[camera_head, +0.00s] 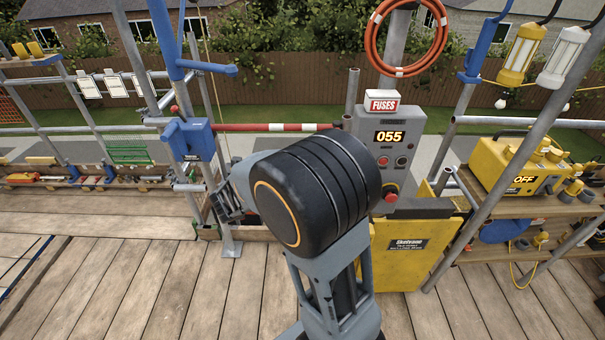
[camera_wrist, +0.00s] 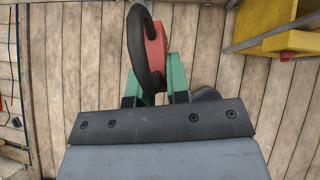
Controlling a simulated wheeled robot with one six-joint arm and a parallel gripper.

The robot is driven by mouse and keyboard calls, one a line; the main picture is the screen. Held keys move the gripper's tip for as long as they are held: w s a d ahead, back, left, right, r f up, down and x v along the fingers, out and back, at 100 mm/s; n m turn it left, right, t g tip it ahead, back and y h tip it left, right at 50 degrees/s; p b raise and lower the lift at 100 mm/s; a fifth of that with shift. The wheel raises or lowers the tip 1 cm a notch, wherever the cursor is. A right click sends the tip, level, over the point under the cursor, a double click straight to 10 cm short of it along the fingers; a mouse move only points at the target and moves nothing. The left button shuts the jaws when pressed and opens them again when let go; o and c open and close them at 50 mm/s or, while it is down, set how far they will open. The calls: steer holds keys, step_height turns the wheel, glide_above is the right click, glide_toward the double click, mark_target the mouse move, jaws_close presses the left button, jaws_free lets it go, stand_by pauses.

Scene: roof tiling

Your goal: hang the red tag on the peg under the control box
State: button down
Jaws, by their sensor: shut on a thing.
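In the wrist view, my gripper (camera_wrist: 155,86) has its green fingers shut on the red tag (camera_wrist: 155,55). A thick black loop (camera_wrist: 138,45) stands up from the tag and curves over its left side. The tag is held above the plank deck. In the head view, my arm hides the tag and most of my gripper. The grey control box (camera_head: 422,122) stands right of my arm, with a "055" display and a red button (camera_head: 391,193).
A yellow panel (camera_head: 405,262) stands below the control box. A red-and-white barrier pole (camera_head: 270,128) runs left of it. At right are a slanted scaffold pole (camera_head: 495,165) and a yellow machine (camera_head: 515,165) on a shelf. The plank deck (camera_head: 130,290) is clear at front left.

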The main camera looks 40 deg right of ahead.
steer(key=s+d+f+m+g+h+b, duration=0.2)
steer(key=s+d+f+m+g+h, duration=0.25)
steer(key=d, duration=0.55)
steer(key=s+d+f+m+g+h+b, duration=0.1)
steer(key=s+d+f+m+g, duration=0.2)
steer(key=s+d+f+m, duration=0.5)
steer(key=s+d+f+m+g+y+b, duration=0.1)
steer(key=s+d+f+m+g+b, duration=0.2)
steer(key=s+d, duration=0.4)
steer(key=s+d+f+m+g+y, duration=0.2)
steer(key=s+d+f+m+g, duration=0.25)
steer(key=s, duration=0.45)
steer(key=w+d, duration=0.5)
steer(key=w, duration=0.2)
steer(key=shift+w+d+f+b, duration=0.3)
steer(key=shift+w+f, duration=0.05)
steer(key=shift+f, duration=0.05)
steer(key=shift+w+f, duration=0.1)
steer(key=shift+f, duration=0.15)
steer(key=c, duration=1)
jaws_free()
